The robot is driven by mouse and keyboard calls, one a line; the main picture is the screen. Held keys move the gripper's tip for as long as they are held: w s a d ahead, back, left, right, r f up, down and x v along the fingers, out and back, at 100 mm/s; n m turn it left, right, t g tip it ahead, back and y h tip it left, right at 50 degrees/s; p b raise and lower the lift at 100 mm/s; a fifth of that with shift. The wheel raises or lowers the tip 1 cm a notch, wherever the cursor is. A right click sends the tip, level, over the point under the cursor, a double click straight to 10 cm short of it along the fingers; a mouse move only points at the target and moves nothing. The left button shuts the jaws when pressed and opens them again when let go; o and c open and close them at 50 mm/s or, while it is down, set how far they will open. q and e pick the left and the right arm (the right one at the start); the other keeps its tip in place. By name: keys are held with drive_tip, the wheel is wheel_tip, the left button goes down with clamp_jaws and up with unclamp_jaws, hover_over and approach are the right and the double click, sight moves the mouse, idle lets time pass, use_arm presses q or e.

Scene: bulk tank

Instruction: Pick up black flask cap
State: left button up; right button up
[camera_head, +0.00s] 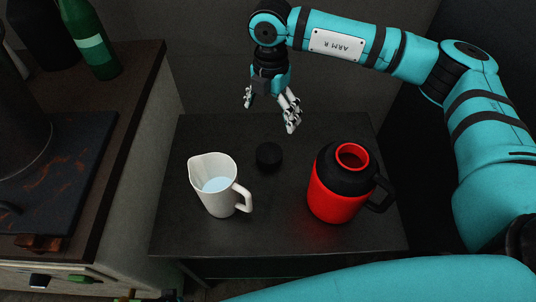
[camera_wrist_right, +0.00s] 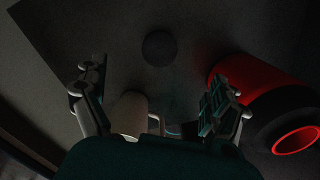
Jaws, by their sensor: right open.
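The black flask cap (camera_head: 269,156) lies on the dark table between a white pitcher and a red flask. In the right wrist view the cap (camera_wrist_right: 159,48) is a dark disc near the top middle, ahead of the fingers. My right gripper (camera_head: 270,114) is open and empty, above and behind the cap in the head view, apart from it. Its two fingers stand wide apart in the right wrist view (camera_wrist_right: 160,100). The open-topped red and black flask (camera_head: 336,192) stands upright to the right of the cap. My left gripper is not in view.
The white pitcher (camera_head: 211,185) holds pale liquid and stands left of the cap, handle to the right. A counter (camera_head: 128,130) with a green bottle (camera_head: 90,42) and a pot (camera_head: 20,120) is at the left. The dark table (camera_head: 270,225) is bare in front.

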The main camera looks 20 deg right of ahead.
sight(270, 151)
wheel_tip(270, 151, down, 11)
drive_tip(key=shift+a+r+b, duration=0.1)
drive_tip(key=shift+b, duration=0.35)
drive_tip(key=shift+s+f+b, duration=0.2)
drive_tip(key=shift+f+b, duration=0.1)
drive_tip(key=shift+f, duration=2.05)
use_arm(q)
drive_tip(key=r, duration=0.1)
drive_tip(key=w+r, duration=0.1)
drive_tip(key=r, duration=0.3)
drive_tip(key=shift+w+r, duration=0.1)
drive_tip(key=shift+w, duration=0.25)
use_arm(e)
drive_tip(key=c, duration=0.9)
